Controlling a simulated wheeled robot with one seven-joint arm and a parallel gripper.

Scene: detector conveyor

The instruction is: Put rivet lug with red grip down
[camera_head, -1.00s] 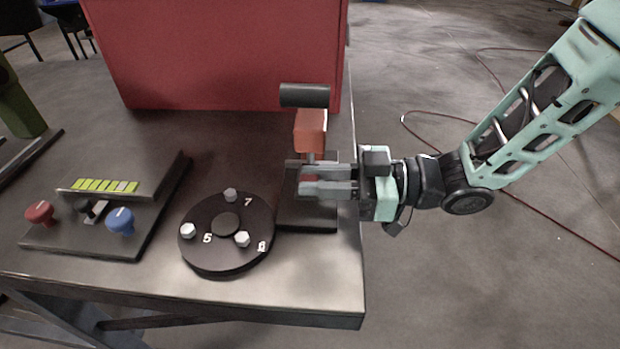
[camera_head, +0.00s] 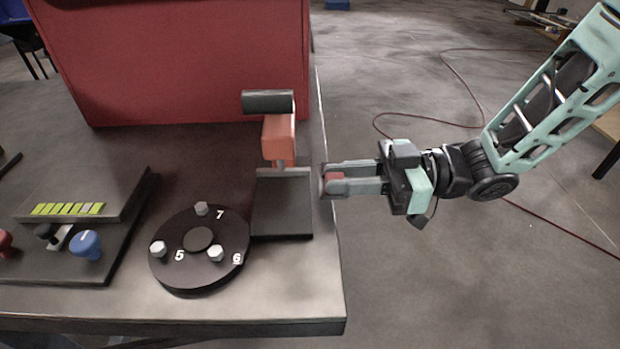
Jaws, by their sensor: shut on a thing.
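My gripper (camera_head: 340,180) is shut on the rivet lug with the red grip (camera_head: 333,177) at the right edge of the table. Only a small red part of the lug shows between the fingertips, with a dark grey end at its left; the rest is hidden by the fingers. The lug is just right of a black stand with an orange block (camera_head: 279,138), apart from it. I cannot tell how high the lug is above the table edge.
A black dial (camera_head: 175,240) with several numbers and bolts sits left of the stand. A panel with a blue knob (camera_head: 85,245) and green bars is further left. A red box (camera_head: 180,60) stands behind. The table (camera_head: 270,285) is bare at the front right.

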